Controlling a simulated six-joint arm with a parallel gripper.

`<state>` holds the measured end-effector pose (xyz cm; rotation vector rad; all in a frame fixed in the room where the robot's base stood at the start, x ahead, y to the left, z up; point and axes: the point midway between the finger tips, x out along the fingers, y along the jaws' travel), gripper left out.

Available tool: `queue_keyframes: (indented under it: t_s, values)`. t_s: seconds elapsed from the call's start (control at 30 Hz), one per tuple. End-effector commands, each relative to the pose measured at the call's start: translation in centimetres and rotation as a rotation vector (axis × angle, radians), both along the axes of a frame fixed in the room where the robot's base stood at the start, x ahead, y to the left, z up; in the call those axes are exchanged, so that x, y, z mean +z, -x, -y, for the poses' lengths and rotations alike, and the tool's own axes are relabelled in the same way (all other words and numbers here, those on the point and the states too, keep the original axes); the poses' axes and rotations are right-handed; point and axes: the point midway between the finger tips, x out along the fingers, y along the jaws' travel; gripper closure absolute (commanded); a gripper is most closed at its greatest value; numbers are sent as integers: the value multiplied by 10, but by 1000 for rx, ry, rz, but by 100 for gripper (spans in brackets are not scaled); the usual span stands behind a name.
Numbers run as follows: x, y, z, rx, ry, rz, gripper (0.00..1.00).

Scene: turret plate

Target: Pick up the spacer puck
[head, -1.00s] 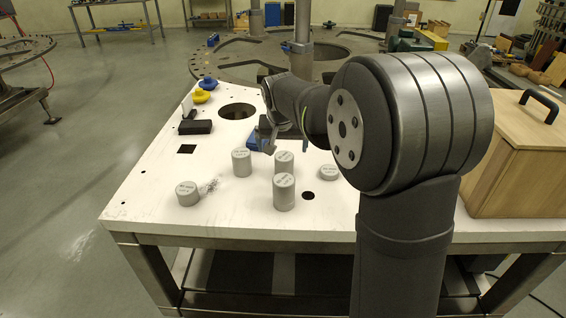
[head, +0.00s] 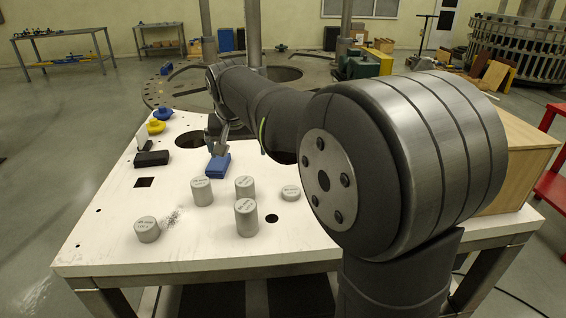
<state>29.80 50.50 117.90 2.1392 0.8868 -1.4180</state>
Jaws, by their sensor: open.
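Several grey cylinders with dark lettering stand on the white table. The lowest is a flat puck (head: 290,193) at the right of the group. A short, wider cylinder (head: 147,229) stands at the front left. Taller ones stand between them (head: 202,192) (head: 245,187) (head: 246,218). The lettering is too small to read, so I cannot tell for sure which is the spacer puck. My gripper (head: 217,148) is open, just behind and above a blue block (head: 218,164), apart from all the cylinders.
The white table (head: 110,245) has a large round hole (head: 190,140), a square hole (head: 144,182) and a small round hole (head: 271,218). A black block (head: 152,158) and yellow (head: 156,127) and blue knobs lie at left. A wooden box (head: 515,165) stands at right.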

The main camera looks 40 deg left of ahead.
Motion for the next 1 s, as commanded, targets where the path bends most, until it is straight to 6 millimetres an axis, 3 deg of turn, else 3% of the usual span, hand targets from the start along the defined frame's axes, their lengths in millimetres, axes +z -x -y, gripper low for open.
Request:
queue_keyframes:
  t_s: [0.2, 0.33, 0.67, 0.83, 1.0]
  values:
    - [0, 0, 0, 0, 0, 0, 0]
    - [0, 0, 0, 0, 0, 0, 21]
    - [-1, -7, 6, 9, 15, 1, 21]
    - [-7, -48, 44, 97, 115, -2, 21]
    - [-14, -101, 111, 266, 251, -44, 21]
